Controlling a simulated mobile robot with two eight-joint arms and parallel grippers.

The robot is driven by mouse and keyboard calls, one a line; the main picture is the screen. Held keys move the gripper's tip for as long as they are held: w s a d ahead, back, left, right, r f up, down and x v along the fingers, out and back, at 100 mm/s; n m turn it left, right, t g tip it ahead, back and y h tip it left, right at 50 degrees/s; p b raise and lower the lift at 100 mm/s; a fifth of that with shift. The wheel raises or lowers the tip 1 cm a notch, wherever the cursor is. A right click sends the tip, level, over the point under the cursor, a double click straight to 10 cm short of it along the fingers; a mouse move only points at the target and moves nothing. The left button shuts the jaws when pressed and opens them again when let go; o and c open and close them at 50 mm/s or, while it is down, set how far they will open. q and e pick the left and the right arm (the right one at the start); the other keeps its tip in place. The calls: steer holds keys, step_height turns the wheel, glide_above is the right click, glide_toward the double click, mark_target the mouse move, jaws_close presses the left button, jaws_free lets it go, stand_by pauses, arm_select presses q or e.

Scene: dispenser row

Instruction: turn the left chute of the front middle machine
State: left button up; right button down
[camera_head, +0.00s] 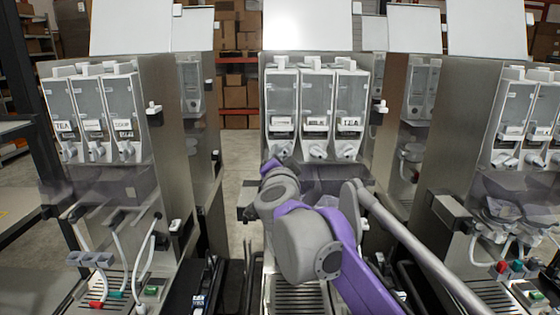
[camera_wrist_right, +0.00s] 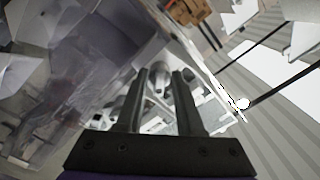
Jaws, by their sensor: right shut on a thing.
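The front middle machine (camera_head: 310,95) stands upright with three clear canisters side by side, each above a white chute. Its middle chute (camera_head: 315,152) and right chute (camera_head: 346,151) are in plain view. The left chute is mostly hidden behind my right gripper (camera_head: 272,163) in the head view. In the right wrist view, the two dark fingers of my right gripper (camera_wrist_right: 163,78) reach to the left chute (camera_wrist_right: 159,70), a pale grey spout between their tips. The gripper is shut on it. My left gripper is not in view.
A similar machine (camera_head: 95,110) stands at the left and another (camera_head: 515,120) at the right, with more machines behind. The middle machine's drip grate (camera_head: 298,295) lies below my purple and grey right arm. A narrow floor gap (camera_head: 238,185) separates the left and middle machines.

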steer(key=n+b, duration=0.1)
steer(key=n, duration=0.3)
steer(key=shift+f+n, duration=0.1)
steer(key=shift+n, duration=0.2)
steer(key=n, duration=0.4)
steer(key=shift+d+n, duration=0.15)
steer(key=shift+n, duration=0.25)
steer(key=c, duration=0.9)
jaws_free()
steer(key=s+b, duration=0.1)
steer(key=s, duration=1)
steer(key=shift+b, duration=0.35)
steer(key=shift+w, duration=0.1)
